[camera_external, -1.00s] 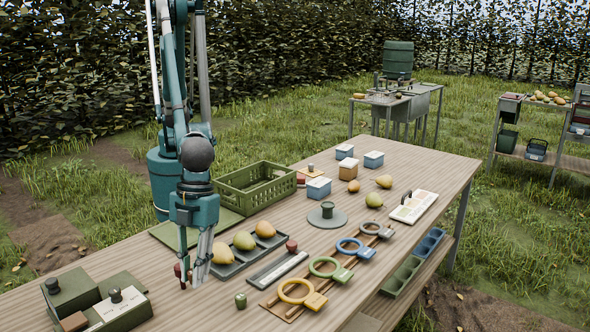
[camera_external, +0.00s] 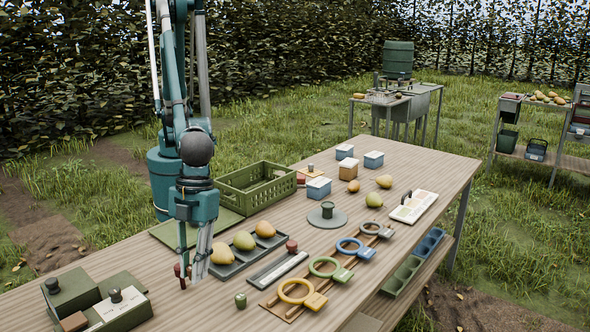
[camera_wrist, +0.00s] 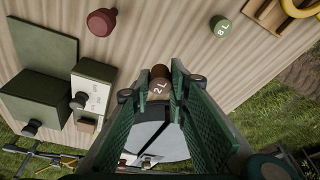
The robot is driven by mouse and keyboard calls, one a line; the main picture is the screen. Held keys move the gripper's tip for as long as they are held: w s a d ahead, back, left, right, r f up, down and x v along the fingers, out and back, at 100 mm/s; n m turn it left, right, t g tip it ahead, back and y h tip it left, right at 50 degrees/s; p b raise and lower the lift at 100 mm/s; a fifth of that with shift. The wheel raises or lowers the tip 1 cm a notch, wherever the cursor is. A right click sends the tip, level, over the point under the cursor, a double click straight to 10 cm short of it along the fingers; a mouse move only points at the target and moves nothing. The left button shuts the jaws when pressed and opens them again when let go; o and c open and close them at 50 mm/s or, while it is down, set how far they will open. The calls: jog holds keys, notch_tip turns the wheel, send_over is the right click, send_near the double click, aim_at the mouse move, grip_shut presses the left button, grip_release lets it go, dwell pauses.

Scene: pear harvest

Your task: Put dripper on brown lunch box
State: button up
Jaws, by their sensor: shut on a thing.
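My gripper (camera_external: 190,281) is at the front left of the table. In the wrist view its fingers (camera_wrist: 160,92) are shut on a brown dripper (camera_wrist: 160,86) marked 2L. In the external view the fingers mostly hide this dripper. A brown lunch box (camera_external: 348,171) with a pale lid stands at the far part of the table, well right of and beyond my gripper, among blue lunch boxes. A red dripper (camera_wrist: 101,22) and a green dripper (camera_wrist: 222,29) marked 8L stand on the table near my gripper. The green one also shows in the external view (camera_external: 240,300).
A dark tray of pears (camera_external: 240,258), a green crate (camera_external: 257,188) and a round green-grey stand (camera_external: 327,217) lie between my gripper and the lunch boxes. Coloured rings (camera_external: 325,267) line the front edge. Green boxes (camera_external: 75,290) stand at the left.

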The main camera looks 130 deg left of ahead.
jog(key=shift+a, duration=0.1)
jog(key=w+a+r+n+p, duration=0.15)
jog(key=w+a, duration=0.25)
jog(key=a, duration=1)
jog(key=w+a+r+n, duration=0.15)
jog(key=w+a, duration=0.25)
jog(key=a, duration=0.9)
jog(key=a+r+n+t+y+p, duration=0.15)
jog(key=a+n, duration=0.25)
jog(key=a, duration=2.2)
jog(key=s+a+r+n+p, duration=0.1)
jog(key=s+a, duration=0.2)
jog(key=a, duration=0.6)
jog(key=s+a+r+n, duration=0.1)
jog(key=s+a, duration=0.2)
jog(key=a, duration=0.6)
jog(key=s+a+n+p, duration=0.1)
jog(key=s+a+n, duration=0.15)
jog(key=a, duration=0.65)
jog(key=s+a+r+n+y, duration=0.1)
jog(key=s+a, duration=0.6)
jog(key=a, duration=0.3)
jog(key=s+a+r+n+p, duration=0.1)
jog(key=s+a, duration=0.7)
jog(key=a, duration=0.1)
jog(key=shift+s+a+r+n+y, duration=0.2)
jog(key=shift+s+a+n+y, duration=0.05)
jog(key=shift+a+n+y, duration=0.15)
jog(key=shift+t, duration=0.25)
